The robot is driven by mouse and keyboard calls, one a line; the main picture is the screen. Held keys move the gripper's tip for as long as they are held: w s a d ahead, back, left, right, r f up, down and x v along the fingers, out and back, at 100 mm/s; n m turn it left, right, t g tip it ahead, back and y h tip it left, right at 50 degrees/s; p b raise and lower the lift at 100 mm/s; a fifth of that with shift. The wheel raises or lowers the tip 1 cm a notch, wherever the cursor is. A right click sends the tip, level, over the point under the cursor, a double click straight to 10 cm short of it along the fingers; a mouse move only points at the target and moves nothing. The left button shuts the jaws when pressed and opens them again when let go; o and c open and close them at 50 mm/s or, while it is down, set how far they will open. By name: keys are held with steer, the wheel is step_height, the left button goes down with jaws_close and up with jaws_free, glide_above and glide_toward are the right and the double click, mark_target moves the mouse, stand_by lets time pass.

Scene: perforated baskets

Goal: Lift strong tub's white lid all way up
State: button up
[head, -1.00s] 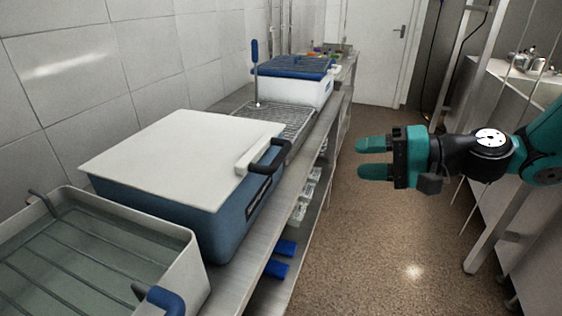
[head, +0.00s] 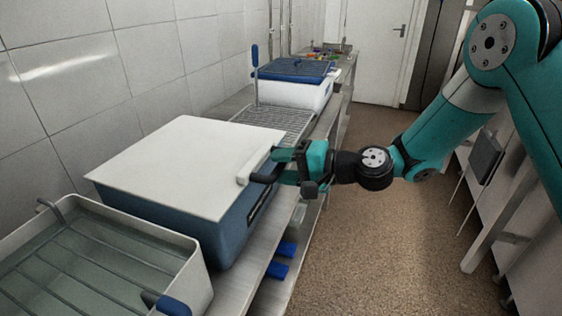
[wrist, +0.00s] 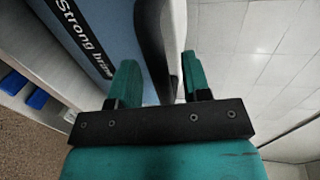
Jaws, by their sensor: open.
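The strong tub (head: 228,236) is a blue box on the steel counter, with "Strong brine" lettering on its side in the wrist view (wrist: 92,30). Its flat white lid (head: 185,165) lies closed on top. A dark handle (head: 262,179) sticks out from the lid's right edge; it also shows in the wrist view (wrist: 152,45). My gripper (head: 283,168) is at this handle, its two green fingers open. In the wrist view the handle lies between the fingers (wrist: 158,82), with no grip seen. The fingers hide part of the handle.
An open grey-white basin (head: 205,275) with a blue-gripped handle stands at the near left. A wire rack (head: 285,120) and a white tub with a blue lid (head: 290,70) are farther back. Blue objects (head: 277,270) lie on the lower shelf.

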steer(key=shift+w+a+f, duration=0.1)
steer(key=shift+a, duration=0.25)
